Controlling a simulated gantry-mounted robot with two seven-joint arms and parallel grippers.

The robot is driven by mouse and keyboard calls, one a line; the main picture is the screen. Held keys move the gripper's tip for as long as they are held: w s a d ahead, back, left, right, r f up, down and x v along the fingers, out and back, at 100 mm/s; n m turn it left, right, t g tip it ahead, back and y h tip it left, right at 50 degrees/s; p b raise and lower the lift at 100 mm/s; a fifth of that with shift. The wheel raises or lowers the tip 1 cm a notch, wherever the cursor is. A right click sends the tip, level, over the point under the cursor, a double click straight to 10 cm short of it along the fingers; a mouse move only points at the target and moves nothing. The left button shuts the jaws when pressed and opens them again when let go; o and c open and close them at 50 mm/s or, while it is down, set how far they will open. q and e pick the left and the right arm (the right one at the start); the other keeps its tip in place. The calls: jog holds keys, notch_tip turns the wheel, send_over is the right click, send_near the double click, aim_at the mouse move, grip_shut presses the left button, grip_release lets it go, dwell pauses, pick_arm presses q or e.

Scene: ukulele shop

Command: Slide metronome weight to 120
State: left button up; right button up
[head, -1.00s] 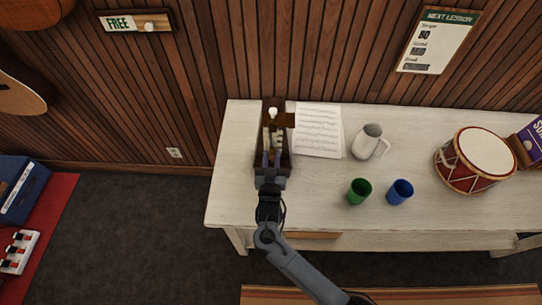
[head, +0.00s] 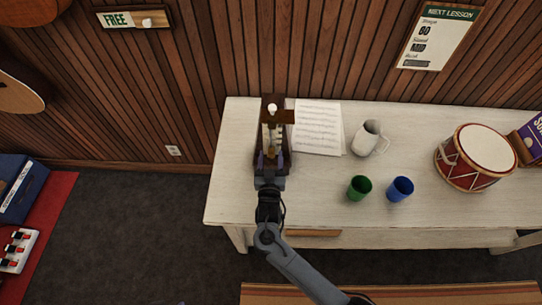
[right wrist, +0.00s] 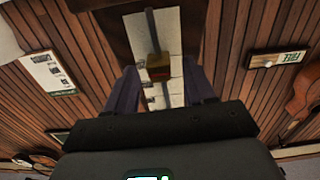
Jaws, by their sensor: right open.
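The dark brown metronome (head: 258,135) stands upright at the left end of the white table, with a pale scale face. The right wrist view shows its dark rod and a brass-coloured weight (right wrist: 158,60) with a reddish lower face, in front of the pale scale (right wrist: 174,93). In the head view the weight is too small to tell apart. My right gripper (head: 271,158) is open at the metronome's near side. Its two fingers (right wrist: 160,82) stand apart to either side of the weight in the picture, with gaps, gripping nothing. My left gripper is not in view.
Sheet music (head: 318,128) lies right of the metronome. A white mug (head: 366,138), a green cup (head: 359,188), a blue cup (head: 400,189) and a red drum (head: 475,158) stand farther right. A lesson board (head: 437,38) hangs on the slatted wall.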

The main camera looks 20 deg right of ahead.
jog(key=v, duration=1)
jog(key=shift+b, duration=0.3)
jog(key=shift+s, duration=0.1)
jog(key=s+d+f+n+g+y, duration=0.25)
jog(key=s+d+f, duration=0.25)
jog(key=s+d, duration=0.45)
jog(key=s+a+r+n+g+y, duration=0.1)
jog(key=s+r+n+g+y, duration=0.35)
jog(key=s+g, duration=0.7)
notch_tip(320, 180, up, 17)
jog(key=s+t+p, duration=0.1)
jog(key=p, duration=1.6)
jog(key=shift+s+m+y+p, duration=0.2)
jog(key=shift+m+y+p, duration=0.1)
